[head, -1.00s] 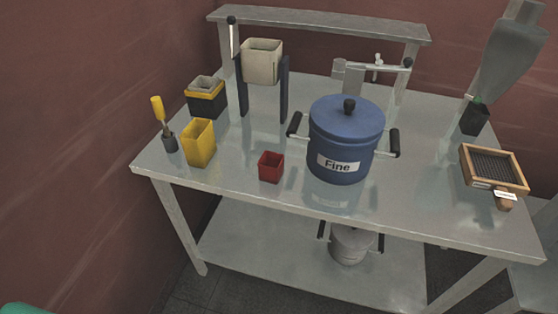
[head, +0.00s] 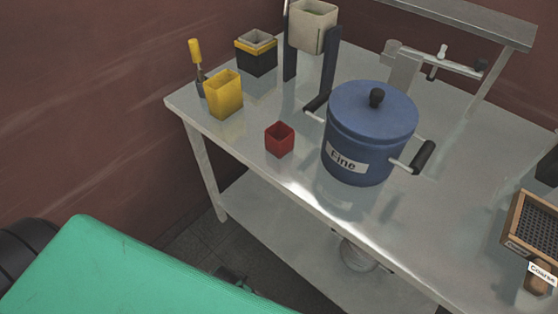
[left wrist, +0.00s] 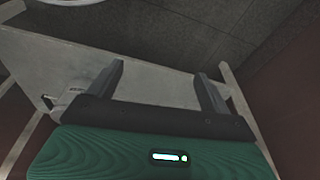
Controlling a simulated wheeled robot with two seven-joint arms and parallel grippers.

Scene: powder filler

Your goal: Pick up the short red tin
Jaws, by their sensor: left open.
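The short red tin (head: 279,139) is a small open-topped square tin. It stands upright near the front edge of the metal table, between the taller yellow tin (head: 224,95) and the blue pot labelled "Fine" (head: 371,135). My green left arm comes in at the lower left of the head view, below and apart from the red tin. My left gripper (left wrist: 160,88) shows in the left wrist view with its two fingers wide apart and nothing between them. The red tin cannot be made out in that view. My right gripper is not in view.
A pot handle (head: 318,102) sticks out towards the red tin. A black-and-yellow tin (head: 256,54), a yellow-handled tool (head: 196,60) and a raised beige container (head: 313,27) stand behind. A wooden sieve labelled "Coarse" (head: 532,236) lies at right. The tabletop in front of the pot is clear.

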